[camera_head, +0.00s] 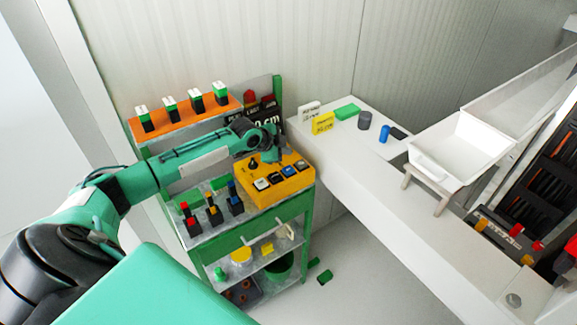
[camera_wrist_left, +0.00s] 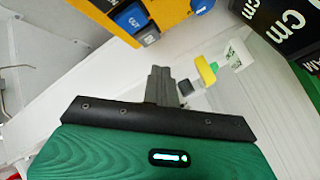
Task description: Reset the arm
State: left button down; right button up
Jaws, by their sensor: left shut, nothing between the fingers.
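My left arm reaches in from the left in the head view, stretched over the green cart. Its gripper (camera_head: 277,150) is above the back edge of the yellow button box (camera_head: 290,186), near the black "cm" block (camera_head: 270,112). In the left wrist view the two grey fingers of this gripper (camera_wrist_left: 160,84) are together, with nothing between them. The yellow box (camera_wrist_left: 172,14) with blue buttons shows at the top there, apart from the fingers. The black "cm" block (camera_wrist_left: 275,18) is at the upper right. My right gripper is in neither view.
The green cart (camera_head: 306,222) carries an orange shelf (camera_head: 185,122) with several switches. A white bench (camera_head: 400,200) on the right holds a yellow block (camera_head: 323,123), a grey cylinder (camera_head: 364,120), a blue cylinder (camera_head: 384,133) and a white bin (camera_head: 462,150). A green piece (camera_head: 325,277) lies on the floor.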

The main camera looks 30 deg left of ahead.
pick_arm(q)
jog(key=shift+f, duration=0.1)
dwell(0.3)
jog(key=s+d+f+n+g, duration=0.1)
jog(key=s+d+f, duration=0.2)
jog(key=s+d, duration=0.35)
jog(key=s+d+f+g+h, duration=0.1)
jog(key=s+d+f, duration=0.35)
jog(key=d, duration=0.25)
jog(key=s+d+f+n+g, duration=0.1)
jog(key=s+d+f, duration=0.2)
jog(key=s+d, duration=0.3)
jog(key=s+r+n+g+y, duration=0.25)
jog(key=s+n, duration=0.65)
jog(key=s, duration=1.4)
notch_tip(320, 180, down, 34)
jog(key=s+r+g+b, duration=0.1)
jog(key=s+b, duration=0.1)
jog(key=s+a+f+m+g+y+b, duration=0.1)
jog(key=s+a+f+b, duration=0.1)
jog(key=s+f, duration=1.6)
notch_tip(320, 180, down, 2)
jog(key=shift+a+f, duration=0.15)
jog(key=shift+a, duration=0.25)
